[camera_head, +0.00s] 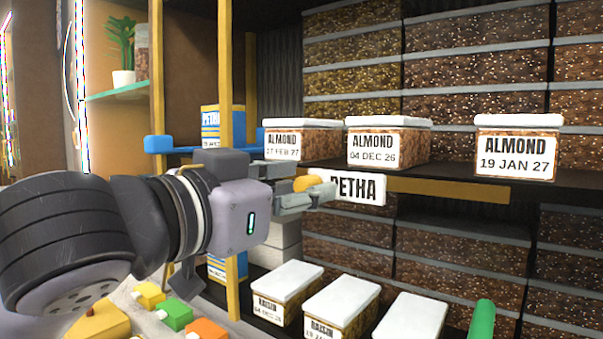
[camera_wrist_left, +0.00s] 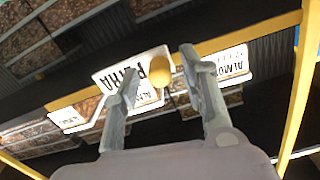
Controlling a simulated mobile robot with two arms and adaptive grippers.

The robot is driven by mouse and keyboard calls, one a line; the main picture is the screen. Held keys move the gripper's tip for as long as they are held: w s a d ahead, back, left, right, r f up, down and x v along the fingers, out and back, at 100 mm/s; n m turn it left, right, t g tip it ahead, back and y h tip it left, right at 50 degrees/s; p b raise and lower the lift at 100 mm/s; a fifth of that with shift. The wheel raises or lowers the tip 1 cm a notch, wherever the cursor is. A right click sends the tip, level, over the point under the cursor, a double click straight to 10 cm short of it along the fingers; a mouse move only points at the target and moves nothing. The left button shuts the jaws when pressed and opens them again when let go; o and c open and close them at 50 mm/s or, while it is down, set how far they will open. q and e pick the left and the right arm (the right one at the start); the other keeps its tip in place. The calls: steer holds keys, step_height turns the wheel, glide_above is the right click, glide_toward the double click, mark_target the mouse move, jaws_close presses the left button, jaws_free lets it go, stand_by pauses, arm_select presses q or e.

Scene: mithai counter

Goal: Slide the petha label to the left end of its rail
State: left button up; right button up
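The petha label (camera_head: 357,188) is a white plate reading PETHA on the yellow rail (camera_head: 450,190) along the shelf's front edge. My left gripper (camera_head: 322,190) is in front of the label's left part and hides some of its first letter. In the left wrist view the label (camera_wrist_left: 113,74) tilts across the picture, with a round yellow-orange knob (camera_wrist_left: 160,70) at its edge. My left gripper's fingers (camera_wrist_left: 158,62) are open, one on each side of the knob, with a gap showing on both sides. My right gripper is not in view.
White-lidded almond boxes (camera_head: 388,145) stand on the shelf above the rail. Raisin boxes (camera_head: 340,303) sit on the lower shelf. A yellow post (camera_head: 225,75) and a blue bar (camera_head: 180,146) are at the left. A green object (camera_head: 482,322) shows at lower right.

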arm_select(q)
steer(key=shift+w+d, duration=0.2)
steer(key=shift+w, duration=0.2)
jaws_close()
stand_by(0.4)
